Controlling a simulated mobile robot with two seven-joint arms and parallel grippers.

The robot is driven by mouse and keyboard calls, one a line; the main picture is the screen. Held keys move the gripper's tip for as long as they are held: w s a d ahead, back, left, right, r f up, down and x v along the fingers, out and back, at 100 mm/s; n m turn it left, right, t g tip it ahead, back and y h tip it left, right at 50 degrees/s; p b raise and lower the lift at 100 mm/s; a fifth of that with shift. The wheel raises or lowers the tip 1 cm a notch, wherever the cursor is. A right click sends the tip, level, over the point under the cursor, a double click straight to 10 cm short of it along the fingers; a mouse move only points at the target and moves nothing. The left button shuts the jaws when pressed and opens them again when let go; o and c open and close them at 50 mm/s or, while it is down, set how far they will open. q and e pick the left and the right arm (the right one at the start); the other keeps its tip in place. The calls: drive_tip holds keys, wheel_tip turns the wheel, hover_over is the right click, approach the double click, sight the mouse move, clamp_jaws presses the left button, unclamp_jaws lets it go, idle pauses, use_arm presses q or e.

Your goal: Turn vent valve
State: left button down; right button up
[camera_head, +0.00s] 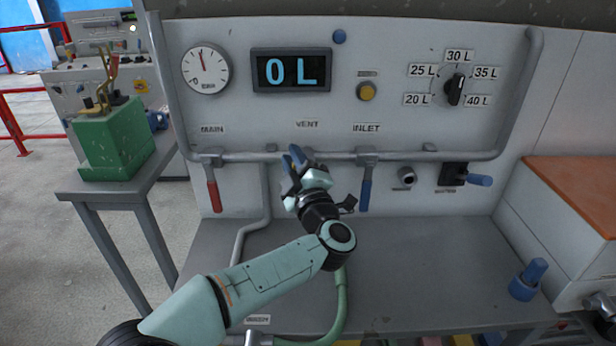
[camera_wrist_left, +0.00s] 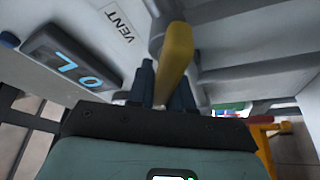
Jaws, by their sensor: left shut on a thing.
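The vent valve's yellow handle (camera_wrist_left: 176,52) shows in the left wrist view, running from the grey pipe fitting down between my fingers. My left gripper (camera_wrist_left: 165,85) is shut on this handle, with a dark blue finger on each side. In the head view my left gripper (camera_head: 297,160) is at the pipe (camera_head: 335,156) below the VENT label (camera_head: 307,124), and it hides most of the valve. The label also shows in the left wrist view (camera_wrist_left: 118,22). My right gripper is not in view.
A red main valve handle (camera_head: 214,194) hangs left of my gripper, and a blue inlet handle (camera_head: 366,192) hangs close to its right. The display (camera_head: 291,70) reads 0 L. A grey bench (camera_head: 430,265) lies below, with a blue object (camera_head: 528,280) at right.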

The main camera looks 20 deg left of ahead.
use_arm(q)
drive_tip(key=shift+a+f+n+g+b, duration=0.1)
drive_tip(key=shift+f+n+g+b, duration=0.25)
drive_tip(key=shift+n, duration=0.45)
drive_tip(key=shift+f+n+g, duration=0.15)
drive_tip(key=shift+n+g, duration=0.2)
drive_tip(key=shift+n, duration=0.45)
drive_tip(key=shift+a+n, duration=0.15)
drive_tip(key=shift+n, duration=0.25)
drive_tip(key=shift+f+n+g+b, duration=0.3)
drive_tip(key=shift+n+g+b, duration=0.15)
drive_tip(key=shift+n, duration=0.35)
drive_tip(key=c, duration=1.4)
unclamp_jaws()
drive_tip(key=shift+f+n, duration=0.15)
drive_tip(key=shift+n, duration=0.35)
drive_tip(key=shift+c, duration=0.2)
drive_tip(key=o, duration=0.3)
drive_tip(key=shift+s+h, duration=0.1)
drive_tip(key=shift+h, duration=0.2)
